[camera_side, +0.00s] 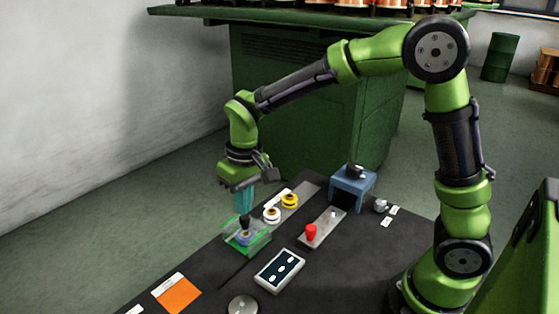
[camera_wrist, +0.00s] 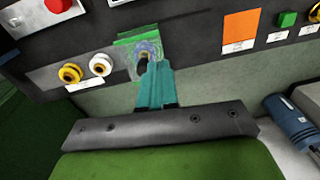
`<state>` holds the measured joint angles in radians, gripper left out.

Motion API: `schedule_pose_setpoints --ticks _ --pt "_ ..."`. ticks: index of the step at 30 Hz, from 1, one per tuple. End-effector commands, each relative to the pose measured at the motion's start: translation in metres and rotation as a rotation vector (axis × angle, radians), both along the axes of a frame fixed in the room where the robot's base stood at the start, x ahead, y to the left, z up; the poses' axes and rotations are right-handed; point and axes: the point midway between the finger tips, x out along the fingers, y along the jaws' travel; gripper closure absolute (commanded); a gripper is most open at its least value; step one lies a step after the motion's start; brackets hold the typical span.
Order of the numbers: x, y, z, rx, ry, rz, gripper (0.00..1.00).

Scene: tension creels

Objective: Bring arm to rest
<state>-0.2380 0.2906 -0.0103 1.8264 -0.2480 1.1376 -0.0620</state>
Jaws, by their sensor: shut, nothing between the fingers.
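My gripper (camera_side: 243,208) is shut and empty, its teal fingers pointing down over the left part of the dark work table (camera_side: 225,288). In the wrist view my gripper (camera_wrist: 157,68) shows its fingers together, just beside a black knob (camera_wrist: 142,64). The knob stands in a blue ring (camera_side: 245,236) inside a green see-through square (camera_side: 262,243). The fingertips are close above the knob; I cannot tell if they touch it.
A white ring piece (camera_side: 271,215) and a yellow one (camera_side: 289,200) stand to the right. Also on the table are a red knob (camera_side: 311,232), a blue block (camera_side: 352,187), a panel (camera_side: 279,270) and an orange square (camera_side: 177,294). A green cabinet (camera_side: 290,110) stands behind.

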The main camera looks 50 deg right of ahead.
Motion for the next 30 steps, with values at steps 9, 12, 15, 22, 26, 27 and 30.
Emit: schedule_pose_setpoints --ticks 9,12,15,22,26,27,30 --pt "-0.085 -0.038 0.065 0.132 -0.234 -0.159 1.0" --pt "-0.111 -0.047 0.077 0.165 -0.318 -0.206 1.0" --pt "-0.132 -0.055 0.085 0.193 -0.395 -0.247 1.0" --pt "-0.157 -0.066 0.099 0.217 -0.517 -0.294 1.0" --pt "-0.158 -0.069 0.106 0.219 -0.546 -0.302 1.0" --pt "-0.158 -0.069 0.107 0.218 -0.546 -0.303 1.0" --pt "-0.157 -0.069 0.106 0.218 -0.545 -0.303 1.0"
